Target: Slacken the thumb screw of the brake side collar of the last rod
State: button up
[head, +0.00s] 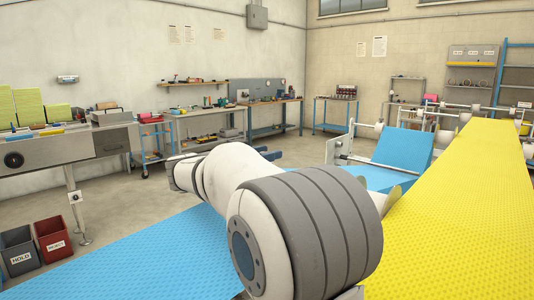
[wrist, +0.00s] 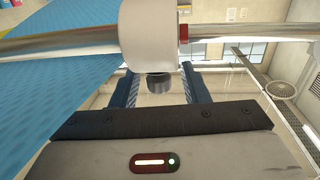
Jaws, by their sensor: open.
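In the wrist view a shiny rod (wrist: 245,32) crosses the top of the picture and carries a large white collar (wrist: 149,35). A dark, short round screw head (wrist: 159,83) sticks out of the collar toward my gripper. My gripper (wrist: 159,74) is open, with one blue finger on each side of the screw head and visible gaps to both. The fingertips reach the collar's near edge; whether they touch it I cannot tell. In the head view my gripper (head: 277,155) shows only as dark blue fingers beyond my arm; this collar cannot be made out there.
A narrow red ring (wrist: 183,33) sits on the rod right of the collar. A blue dimpled web (wrist: 45,90) lies left. In the head view a blue web (head: 150,250) and a yellow web (head: 470,200) flank my arm. Bins (head: 52,238) stand at lower left.

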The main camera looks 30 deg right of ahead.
jog(key=shift+x, duration=0.75)
jog(key=shift+c, duration=0.5)
jog(key=c, duration=0.7)
jog(key=shift+a, duration=0.3)
grip_shut()
jog(key=shift+d, duration=0.25)
jog(key=shift+f+t+b, duration=0.15)
jog(key=shift+t+b, duration=0.15)
jog(key=shift+b, duration=0.2)
